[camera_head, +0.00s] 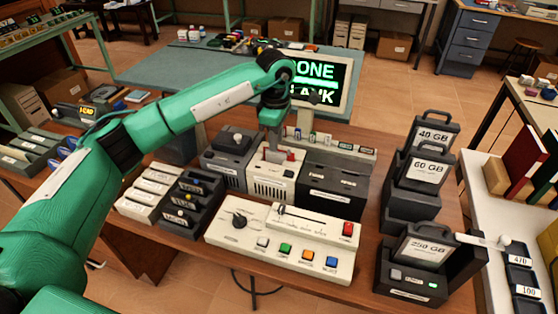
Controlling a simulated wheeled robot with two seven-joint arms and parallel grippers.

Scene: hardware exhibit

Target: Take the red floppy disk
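A small red piece, which looks like the red floppy disk (291,155), shows at the top of a beige drive unit (272,182) in the middle of the table. Most of it is hidden in the unit or behind my gripper. My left gripper (274,148) points down at the top of this unit, right beside the red piece. Its fingers are small and partly hidden, so I cannot tell whether they are open or shut, or whether they touch the disk. My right gripper is not in view.
A beige control panel (285,241) with a knob, slider and coloured buttons lies in front. Dark drive units flank the beige one (228,160) (335,186). A monitor (318,84) stands behind. Black cartridges marked in GB (428,172) stand at right; small boxes (150,192) sit at left.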

